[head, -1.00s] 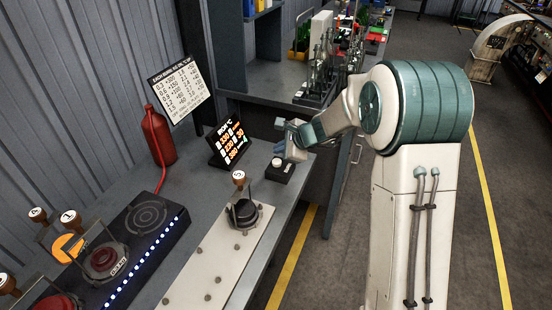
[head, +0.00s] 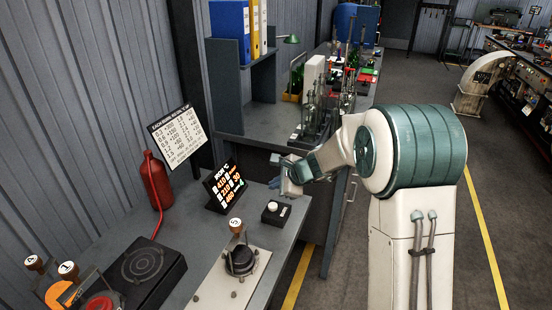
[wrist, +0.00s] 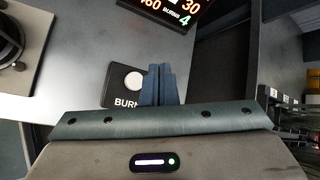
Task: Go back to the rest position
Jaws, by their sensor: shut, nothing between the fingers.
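My gripper (head: 280,184) is at the right edge of the grey bench in the head view, just above and behind the small black push-button box (head: 273,212) with its white button. In the wrist view the two dark fingers of my gripper (wrist: 159,70) are together, with nothing between them. The button box (wrist: 127,86), lettered "BURN", lies left of the fingers, which look apart from the button. My forearm reaches left from a large white and green joint.
A tilted display (head: 224,187) stands behind the button box. A mould with a numbered wooden knob (head: 240,258) sits on a pale plate. A dark ringed plate (head: 147,266), a red bottle (head: 156,180) and a shelf unit with glass bottles (head: 310,112) are nearby.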

